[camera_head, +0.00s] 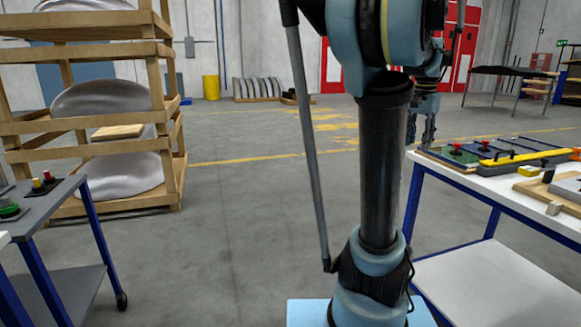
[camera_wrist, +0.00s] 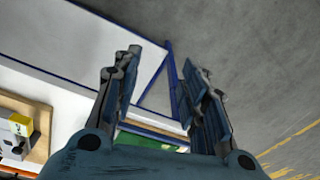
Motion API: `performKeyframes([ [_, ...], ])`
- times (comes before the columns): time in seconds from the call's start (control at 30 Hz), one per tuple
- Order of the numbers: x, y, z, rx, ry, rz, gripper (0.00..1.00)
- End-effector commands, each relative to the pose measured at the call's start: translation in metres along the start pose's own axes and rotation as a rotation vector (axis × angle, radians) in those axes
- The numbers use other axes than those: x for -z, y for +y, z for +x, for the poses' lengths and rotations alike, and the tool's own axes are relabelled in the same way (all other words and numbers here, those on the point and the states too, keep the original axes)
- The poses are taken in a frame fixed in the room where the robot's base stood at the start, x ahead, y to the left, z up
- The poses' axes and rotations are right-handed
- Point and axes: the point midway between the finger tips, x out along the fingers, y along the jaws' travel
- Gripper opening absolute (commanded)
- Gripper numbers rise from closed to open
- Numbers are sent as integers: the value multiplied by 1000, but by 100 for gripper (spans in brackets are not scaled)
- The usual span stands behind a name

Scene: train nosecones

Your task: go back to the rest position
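My gripper (camera_wrist: 163,60) shows in the wrist view with its two fingers apart and nothing between them. Below it in that view are a white table with a blue frame and bare grey floor. In the head view my arm rises in front of me and folds over at the top. The gripper end (camera_head: 428,125) hangs behind the upright link, near the left end of the right-hand table, and is partly hidden there.
A white table (camera_head: 480,195) on the right carries panels with a yellow bar (camera_head: 517,156) and red knobs. A wooden rack (camera_head: 90,128) with grey nosecones stands left. A grey cart (camera_head: 52,198) with buttons is at front left. The middle floor is clear.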

Motion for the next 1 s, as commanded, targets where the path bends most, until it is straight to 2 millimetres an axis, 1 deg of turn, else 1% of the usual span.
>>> performKeyframes([
  [0.03,-22,-5,9,5,3,-56,39],
  [0.17,-72,-12,33,18,13,-199,39],
  [0.2,-87,-13,41,23,15,-244,39],
  [0.27,-109,-13,54,29,19,-310,39],
  [0.3,-124,-12,62,33,22,-354,39],
  [0.43,-169,-8,92,47,33,-497,39],
  [0.6,-224,4,136,66,47,-684,39],
  [0.7,-252,13,163,77,56,-791,39],
  [0.8,-274,23,187,87,64,-883,39],
  [0.9,-290,30,206,95,70,-951,39],
  [1.0,-300,35,218,99,74,-994,39],
])
